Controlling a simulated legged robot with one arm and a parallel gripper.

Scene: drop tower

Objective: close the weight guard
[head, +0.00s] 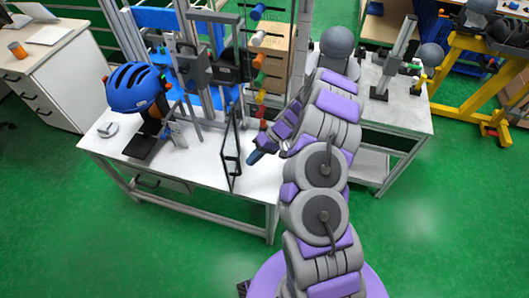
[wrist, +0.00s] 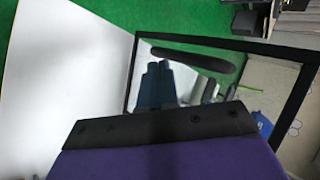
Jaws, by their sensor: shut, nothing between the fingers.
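The weight guard (head: 238,168) looks like a narrow, black-framed clear panel standing upright at the front of the white table, seen nearly edge-on in the head view. In the wrist view its black frame (wrist: 285,50) fills the middle and right. A dark rounded bar (wrist: 195,57), possibly its handle, crosses the panel's upper part. My gripper (head: 255,157) has dark blue fingers, shut and empty, just right of the panel in the head view. The fingers (wrist: 155,84) point towards the panel in the wrist view. I cannot tell whether they touch it.
A blue helmet (head: 135,88) rests on a stand at the table's left. Metal tower posts (head: 187,60) and coloured cylinders (head: 260,60) stand behind the guard. A grey ball (head: 336,41) is behind my arm. The green floor (head: 170,255) in front is clear.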

